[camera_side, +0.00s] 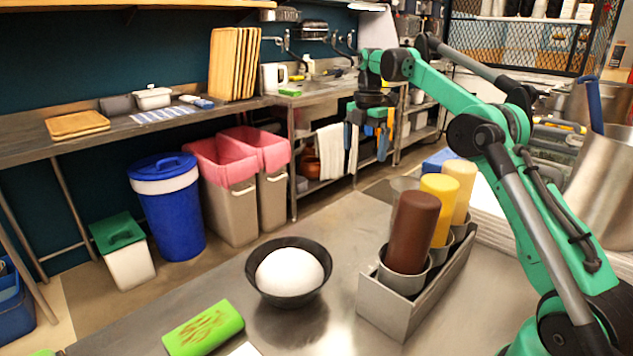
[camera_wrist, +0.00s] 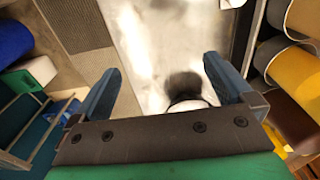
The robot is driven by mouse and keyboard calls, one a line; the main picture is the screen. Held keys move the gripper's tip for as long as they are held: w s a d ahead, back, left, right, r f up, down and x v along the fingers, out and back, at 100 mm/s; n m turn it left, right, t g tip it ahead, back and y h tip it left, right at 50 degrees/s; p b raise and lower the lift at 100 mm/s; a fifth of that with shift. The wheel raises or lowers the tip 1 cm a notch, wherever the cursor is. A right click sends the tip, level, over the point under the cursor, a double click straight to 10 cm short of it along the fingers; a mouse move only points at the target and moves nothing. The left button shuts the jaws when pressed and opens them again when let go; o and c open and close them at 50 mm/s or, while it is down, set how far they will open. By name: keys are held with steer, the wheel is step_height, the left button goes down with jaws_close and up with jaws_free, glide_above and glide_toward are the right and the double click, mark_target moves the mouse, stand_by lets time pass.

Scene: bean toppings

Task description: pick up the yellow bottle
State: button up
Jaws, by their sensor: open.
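The yellow bottle (camera_side: 439,204) stands upright in the metal holder (camera_side: 385,311), between a brown bottle (camera_side: 414,222) in front and a cream bottle (camera_side: 460,182) behind. In the wrist view the yellow bottle (camera_wrist: 290,72) lies at the right edge, outside my right finger, with the brown bottle (camera_wrist: 290,118) below it and the cream bottle (camera_wrist: 303,17) above it. My gripper (camera_side: 368,138) is open and empty, above and to the left of the bottles in the side view. Its blue fingers (camera_wrist: 162,88) are wide apart in the wrist view. The bottle's lower part is hidden.
A black bowl (camera_side: 288,299) with a white dome in it stands left of the holder. A green sponge-like block (camera_side: 203,328) lies at the counter's front. Metal pots (camera_side: 607,185) stand at the right. The steel counter (camera_side: 335,270) is bare between bowl and holder.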

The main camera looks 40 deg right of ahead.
mark_target(442, 180)
steer(key=s+a+r+m, duration=0.1)
steer(key=s+a+m, duration=0.1)
steer(key=s, duration=0.4)
steer(key=s+a+r+m, duration=0.2)
steer(key=s+m, duration=0.2)
steer(key=s, duration=0.3)
steer(key=s+a+r+m, duration=0.1)
steer(key=s+a+m, duration=0.1)
steer(key=s, duration=0.4)
steer(key=shift+s+a+r+m+t+y, duration=0.2)
steer(key=shift+s+m+t+y, duration=0.1)
steer(key=shift+m+t+y, duration=0.1)
steer(key=shift+s+a+f, duration=0.15)
steer(key=shift+f, duration=0.25)
steer(key=shift+w+a+f, duration=0.1)
steer(key=shift+w+f, duration=0.05)
steer(key=shift+f, duration=1.1)
steer(key=shift+w+a+f, duration=0.1)
steer(key=shift+f, duration=1.15)
steer(key=c, duration=0.6)
